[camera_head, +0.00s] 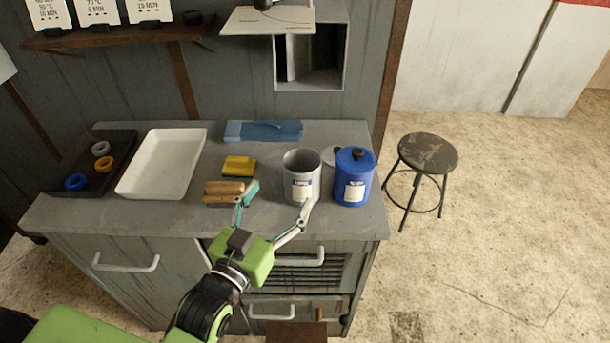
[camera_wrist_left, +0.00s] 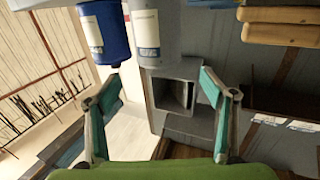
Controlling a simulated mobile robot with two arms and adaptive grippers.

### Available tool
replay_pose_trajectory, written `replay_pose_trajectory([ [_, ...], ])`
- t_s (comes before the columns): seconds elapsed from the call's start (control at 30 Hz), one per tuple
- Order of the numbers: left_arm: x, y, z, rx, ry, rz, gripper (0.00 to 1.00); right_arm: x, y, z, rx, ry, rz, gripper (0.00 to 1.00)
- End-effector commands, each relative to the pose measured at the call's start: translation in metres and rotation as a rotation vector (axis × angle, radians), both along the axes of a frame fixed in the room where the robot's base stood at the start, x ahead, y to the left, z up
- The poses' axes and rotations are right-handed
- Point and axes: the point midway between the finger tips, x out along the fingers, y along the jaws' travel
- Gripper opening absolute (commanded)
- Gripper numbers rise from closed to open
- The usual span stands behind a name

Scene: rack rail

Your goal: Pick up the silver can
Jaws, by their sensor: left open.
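The silver can (camera_head: 301,185) stands upright and open-topped on the grey counter, with a white label on its front. In the left wrist view the silver can (camera_wrist_left: 150,52) shows at the top, between the directions of the two fingers and beyond their tips. My left gripper (camera_head: 278,200) is open and empty, in front of the can and a little left of it. One fingertip overlaps the can's lower front in the head view; whether it touches is unclear. It also shows open in the left wrist view (camera_wrist_left: 160,80). My right gripper is out of view.
A blue lidded can (camera_head: 354,180) stands close right of the silver can. Wooden pieces (camera_head: 222,192) lie close to the left finger, with a yellow item (camera_head: 239,167) behind. A white tray (camera_head: 134,190), dark ring tray (camera_head: 121,142) and blue cloth (camera_head: 262,131) occupy the counter. A stool (camera_head: 428,152) stands right.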

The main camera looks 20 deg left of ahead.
Motion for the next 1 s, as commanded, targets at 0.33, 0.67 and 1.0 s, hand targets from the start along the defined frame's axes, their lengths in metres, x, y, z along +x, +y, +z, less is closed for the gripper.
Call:
replay_pose_trajectory([
  [0.33, 0.059, -0.007, 0.002, 0.0, -0.001, 0.0, 0.76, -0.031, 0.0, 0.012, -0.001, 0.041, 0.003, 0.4],
  [0.67, 0.087, -0.012, 0.006, -0.001, 0.0, 0.0, 0.76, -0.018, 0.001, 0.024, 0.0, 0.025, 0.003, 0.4],
  [1.0, 0.119, -0.017, 0.003, 0.0, 0.001, -0.001, 0.76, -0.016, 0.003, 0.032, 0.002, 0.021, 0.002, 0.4],
])
